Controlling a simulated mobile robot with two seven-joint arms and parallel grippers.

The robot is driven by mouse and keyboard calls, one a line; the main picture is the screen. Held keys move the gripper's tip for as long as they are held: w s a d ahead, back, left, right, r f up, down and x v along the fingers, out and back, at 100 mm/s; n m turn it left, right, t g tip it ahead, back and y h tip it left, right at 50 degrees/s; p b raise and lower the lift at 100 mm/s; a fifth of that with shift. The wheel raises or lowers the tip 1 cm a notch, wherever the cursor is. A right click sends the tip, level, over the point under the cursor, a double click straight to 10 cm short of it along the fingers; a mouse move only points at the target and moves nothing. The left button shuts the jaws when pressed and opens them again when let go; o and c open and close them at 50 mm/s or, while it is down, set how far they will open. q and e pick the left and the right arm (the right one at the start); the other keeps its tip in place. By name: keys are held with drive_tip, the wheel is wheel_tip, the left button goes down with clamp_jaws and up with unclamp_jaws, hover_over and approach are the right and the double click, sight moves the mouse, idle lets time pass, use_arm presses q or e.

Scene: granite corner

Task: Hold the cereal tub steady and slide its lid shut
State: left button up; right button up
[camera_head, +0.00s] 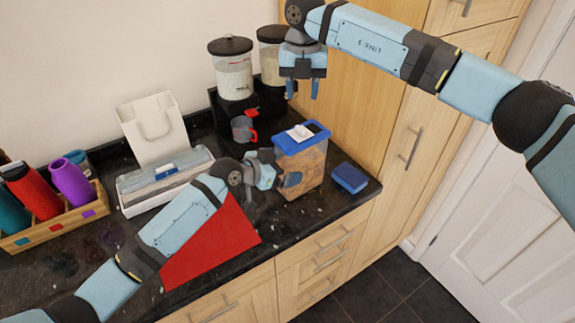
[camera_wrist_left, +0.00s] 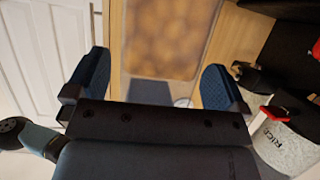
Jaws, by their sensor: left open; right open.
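The cereal tub (camera_head: 306,170) is a clear box with brown cereal inside, standing upright on the dark counter. Its top is a blue lid (camera_head: 289,146) with a white sliding part (camera_head: 299,132); a dark gap at the right of the lid looks like an opening. My left gripper (camera_head: 278,170) is open at the tub's left front side, covering part of it. In the left wrist view the tub (camera_wrist_left: 170,38) shows blurred ahead, between the spread fingers of that gripper (camera_wrist_left: 155,88). My right gripper (camera_head: 302,88) is open and empty, pointing down above the lid, clear of it.
A blue block (camera_head: 350,178) lies right of the tub near the counter edge. A red mat (camera_head: 215,245) lies under my left arm. Dispensers (camera_head: 233,72) and a grey-red cup (camera_head: 243,128) stand behind; a white box (camera_head: 142,196) and bottle crate (camera_head: 60,222) are left.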

use_arm(q)
drive_tip(key=shift+x, duration=1)
